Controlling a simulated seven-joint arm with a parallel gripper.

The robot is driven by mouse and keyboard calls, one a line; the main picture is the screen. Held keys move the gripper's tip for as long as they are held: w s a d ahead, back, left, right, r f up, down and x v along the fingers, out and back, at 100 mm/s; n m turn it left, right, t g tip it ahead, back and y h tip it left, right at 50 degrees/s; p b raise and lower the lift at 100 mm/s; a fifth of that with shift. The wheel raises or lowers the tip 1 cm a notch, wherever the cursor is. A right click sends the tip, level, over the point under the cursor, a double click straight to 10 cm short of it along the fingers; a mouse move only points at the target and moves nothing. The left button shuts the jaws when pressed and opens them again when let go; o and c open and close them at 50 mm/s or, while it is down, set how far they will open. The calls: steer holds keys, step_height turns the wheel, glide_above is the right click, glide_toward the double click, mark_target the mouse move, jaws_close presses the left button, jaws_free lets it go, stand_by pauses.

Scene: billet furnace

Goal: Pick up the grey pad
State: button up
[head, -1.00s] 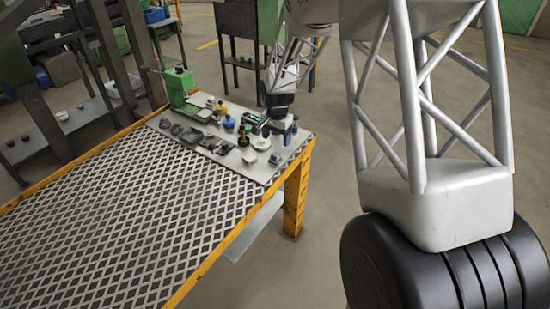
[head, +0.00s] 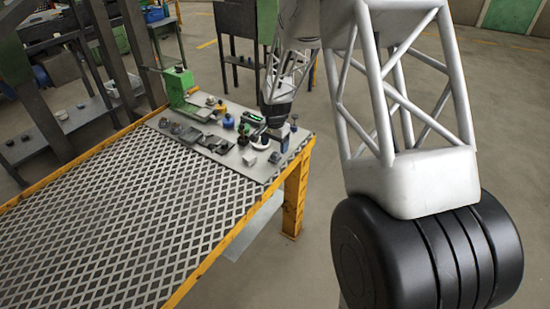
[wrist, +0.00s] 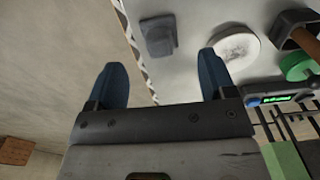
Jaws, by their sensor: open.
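The grey pad (wrist: 158,35) is a small dark grey square block with a raised part. In the wrist view it lies on the light board, ahead of the gap between my fingers. In the head view the pad (head: 275,157) appears small near the board's right front corner. My gripper (wrist: 160,77) is open, with two blue fingertips and nothing between them. In the head view my gripper (head: 270,142) hangs over the board's right end, close to the pad. I cannot tell the exact height between them.
A white disc (wrist: 236,48) lies just right of the pad, close to my right fingertip. A green ring (wrist: 298,66) and a device with a green display (wrist: 278,98) are farther right. A green press (head: 178,85) stands at the back. The hatched tabletop (head: 120,220) is clear.

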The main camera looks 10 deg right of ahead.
mark_target(275, 153)
steer(key=shift+f, duration=0.2)
steer(key=shift+f, duration=2.6)
steer(key=c, duration=1)
steer(key=shift+r, duration=0.15)
steer(key=shift+r, duration=0.75)
step_height(275, 153, up, 2)
steer(key=s, duration=1)
steer(key=s+r, duration=0.1)
steer(key=s, duration=0.5)
steer(key=shift+d+r, duration=0.1)
